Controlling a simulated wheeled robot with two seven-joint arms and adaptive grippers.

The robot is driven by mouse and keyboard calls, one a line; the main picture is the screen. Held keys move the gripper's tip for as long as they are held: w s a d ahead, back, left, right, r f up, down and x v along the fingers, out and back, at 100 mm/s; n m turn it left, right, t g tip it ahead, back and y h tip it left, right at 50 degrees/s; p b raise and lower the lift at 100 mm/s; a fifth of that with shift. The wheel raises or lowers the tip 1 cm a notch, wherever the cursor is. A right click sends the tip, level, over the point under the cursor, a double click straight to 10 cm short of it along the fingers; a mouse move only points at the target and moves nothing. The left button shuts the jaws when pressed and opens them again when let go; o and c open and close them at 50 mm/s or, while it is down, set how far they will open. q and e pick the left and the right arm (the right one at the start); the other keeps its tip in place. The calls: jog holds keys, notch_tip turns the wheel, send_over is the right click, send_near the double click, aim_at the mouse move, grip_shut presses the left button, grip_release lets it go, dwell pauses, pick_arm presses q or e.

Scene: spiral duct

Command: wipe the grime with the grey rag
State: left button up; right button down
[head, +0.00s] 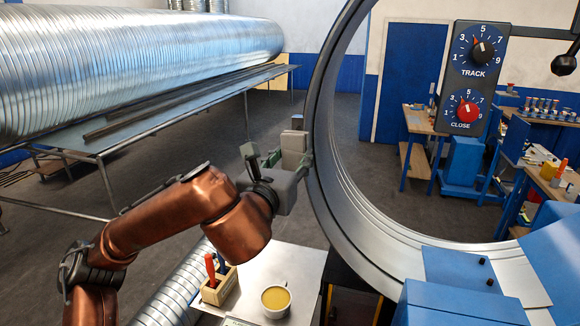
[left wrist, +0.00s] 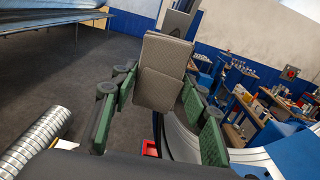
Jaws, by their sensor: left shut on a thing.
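The grey rag (head: 293,142) is a folded, beige-grey pad in the head view, and it also shows in the left wrist view (left wrist: 163,68). My left gripper (head: 289,160) is shut on it, with green finger pads on either side. The rag stands up out of the fingers, close beside the left side of the large metal ring (head: 322,170). I cannot tell whether it touches the ring. No grime can be made out on the visible surfaces. My right gripper is not in view.
A panel with TRACK and CLOSE dials (head: 474,78) hangs at upper right. Below my left arm, a small table (head: 262,260) bears a yellow-filled cup (head: 276,298) and a wooden tool holder (head: 219,286). A long spiral duct (head: 130,62) lies on a rack at left.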

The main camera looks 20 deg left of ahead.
aim_at(293, 168)
pick_arm(q)
jog(key=shift+w+r, duration=0.15)
jog(key=shift+r, duration=3.15)
jog(key=shift+f+b, duration=0.15)
jog(key=shift+b, duration=0.15)
notch_tip(293, 168, down, 3)
jog(key=b, duration=0.4)
jog(key=shift+f, duration=0.1)
notch_tip(293, 168, down, 6)
jog(key=b, duration=0.6)
jog(key=shift+f+b, duration=0.1)
jog(key=shift+b, duration=0.25)
